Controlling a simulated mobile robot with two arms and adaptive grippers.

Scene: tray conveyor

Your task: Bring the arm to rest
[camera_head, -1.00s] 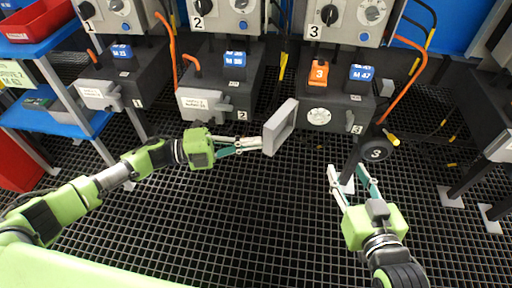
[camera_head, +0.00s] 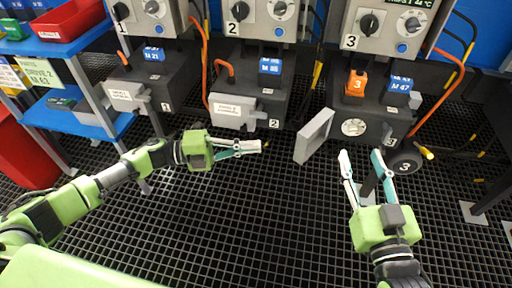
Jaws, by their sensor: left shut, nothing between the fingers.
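My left gripper (camera_head: 260,147) reaches in from the left with its fingers together and empty. Its tips point right, and a clear gap separates them from a grey flap (camera_head: 314,137). The flap stands out beside the front of the dark box of station 3 (camera_head: 372,112). My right gripper (camera_head: 360,154) is at the lower right, its two fingers apart and pointing up toward the front of station 3. I see nothing between them. Its right finger is close to the round black disc marked 3 (camera_head: 405,163); I cannot tell whether they touch.
Station 1 (camera_head: 165,82) and station 2 (camera_head: 248,100) stand in a row left of station 3. A blue shelf (camera_head: 95,122) with a red bin (camera_head: 68,20) is at the left. The black grid floor (camera_head: 250,220) between my arms is clear.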

